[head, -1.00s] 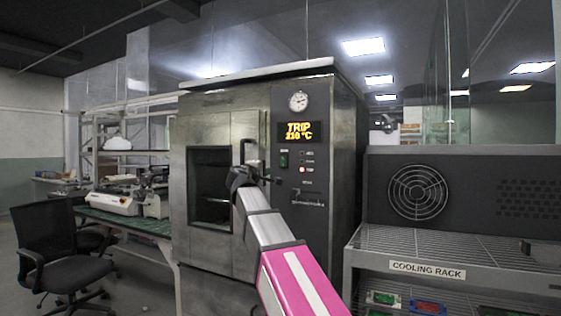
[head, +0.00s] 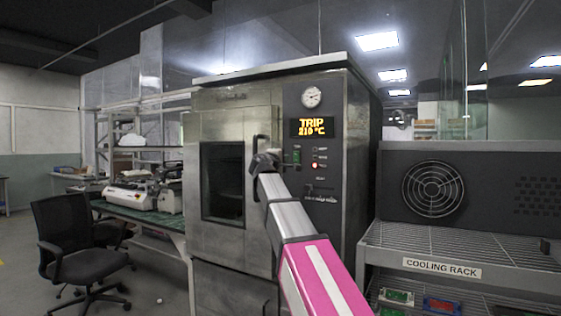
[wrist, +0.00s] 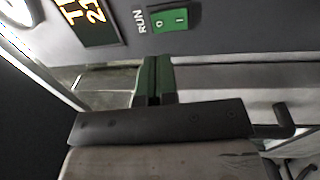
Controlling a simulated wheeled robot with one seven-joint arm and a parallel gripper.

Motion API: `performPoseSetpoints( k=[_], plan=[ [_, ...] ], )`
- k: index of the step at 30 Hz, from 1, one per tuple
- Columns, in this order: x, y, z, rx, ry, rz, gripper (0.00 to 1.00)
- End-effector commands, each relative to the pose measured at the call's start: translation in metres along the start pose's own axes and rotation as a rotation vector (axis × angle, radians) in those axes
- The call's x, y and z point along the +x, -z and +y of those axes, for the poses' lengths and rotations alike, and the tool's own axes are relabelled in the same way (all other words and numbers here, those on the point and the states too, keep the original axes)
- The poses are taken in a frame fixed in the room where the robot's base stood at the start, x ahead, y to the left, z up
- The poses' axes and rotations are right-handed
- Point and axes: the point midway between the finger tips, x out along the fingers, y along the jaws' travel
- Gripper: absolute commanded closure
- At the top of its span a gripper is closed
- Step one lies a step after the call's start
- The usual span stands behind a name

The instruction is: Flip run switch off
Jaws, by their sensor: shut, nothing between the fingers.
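The run switch is a small green rocker marked O and I (wrist: 170,20), beside the word RUN, on the oven's dark control panel. In the head view the switch (head: 297,156) is below the lit display (head: 312,127), which reads TRIP 210 °C. My gripper (wrist: 154,62) is shut and empty; its fingertips appear just below the switch in the wrist view, with a gap between. In the head view my gripper (head: 285,161) is close to the panel, left of the switch, partly hidden by my wrist. I cannot tell which side of the rocker is pressed.
The oven door (head: 222,185) with its dark window and a protruding handle (head: 255,147) is close left of my gripper. Indicator lamps (head: 314,165), one red, sit right of the switch. A cooling rack (head: 450,245) stands right; a chair (head: 75,245) stands left.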

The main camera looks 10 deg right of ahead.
Motion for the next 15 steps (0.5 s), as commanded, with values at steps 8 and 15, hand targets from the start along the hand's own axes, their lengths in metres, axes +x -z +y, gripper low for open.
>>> performPoseSetpoints(
  k=[8,15],
  plan=[
    [0.053,0.002,0.001,0.0,0.0,0.0,1.0],
    [0.077,0.001,0.001,0.001,0.0,0.001,1.0]
  ],
)
